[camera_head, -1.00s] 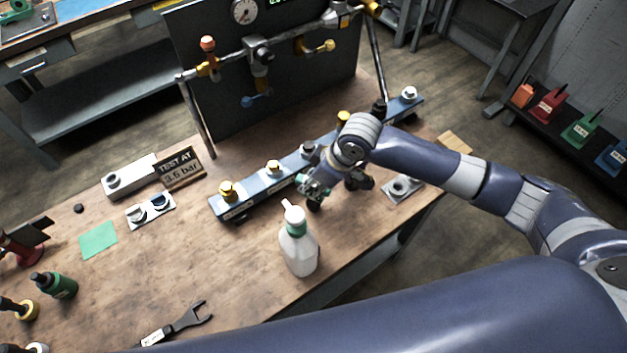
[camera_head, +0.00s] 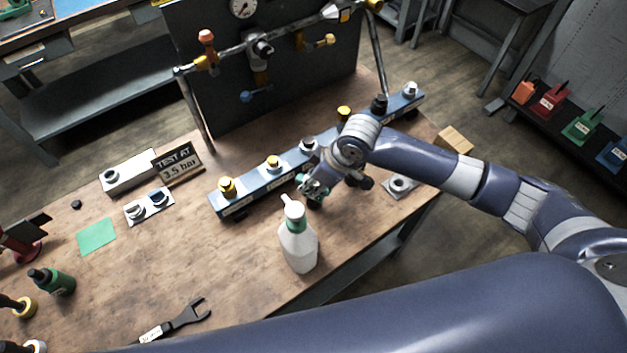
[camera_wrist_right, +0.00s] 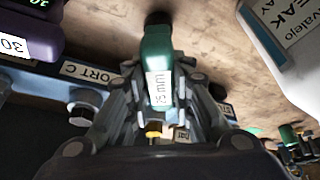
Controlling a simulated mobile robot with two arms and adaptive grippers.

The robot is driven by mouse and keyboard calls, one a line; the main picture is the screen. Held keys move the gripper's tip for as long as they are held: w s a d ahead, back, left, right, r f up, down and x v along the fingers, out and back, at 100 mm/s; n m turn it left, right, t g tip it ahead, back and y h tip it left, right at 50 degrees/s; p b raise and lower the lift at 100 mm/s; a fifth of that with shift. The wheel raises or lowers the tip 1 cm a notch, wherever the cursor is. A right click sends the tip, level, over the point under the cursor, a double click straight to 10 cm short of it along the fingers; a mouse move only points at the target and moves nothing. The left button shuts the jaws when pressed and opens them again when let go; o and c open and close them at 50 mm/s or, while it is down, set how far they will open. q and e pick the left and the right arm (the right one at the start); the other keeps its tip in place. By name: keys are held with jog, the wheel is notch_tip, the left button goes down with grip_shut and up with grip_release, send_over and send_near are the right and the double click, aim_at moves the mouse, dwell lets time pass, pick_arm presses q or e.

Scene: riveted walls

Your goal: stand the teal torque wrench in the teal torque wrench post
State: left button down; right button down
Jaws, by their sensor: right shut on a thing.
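My right gripper (camera_head: 314,190) is low over the bench, at the front side of the blue rail. In the right wrist view, its fingers (camera_wrist_right: 158,105) are shut around a teal tool with a white "25 mm" label, which I take as the teal torque wrench (camera_wrist_right: 156,55). Its dark end points to the top of that picture, over the wooden bench. In the head view only a small teal patch of it shows at the gripper. I cannot tell which thing is the teal torque wrench post. My left gripper is not in view.
A white spray bottle (camera_head: 299,249) stands close in front of the gripper. The blue rail (camera_head: 250,198) with several fittings runs behind it. A grey plate with a round socket (camera_head: 400,186) lies to the right. A black open-ended wrench (camera_head: 185,318) lies at the front.

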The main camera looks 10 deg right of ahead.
jog(key=shift+f, duration=0.15)
jog(key=c, duration=1.3)
grip_release()
jog(key=shift+s, duration=0.1)
jog(key=v, duration=1.2)
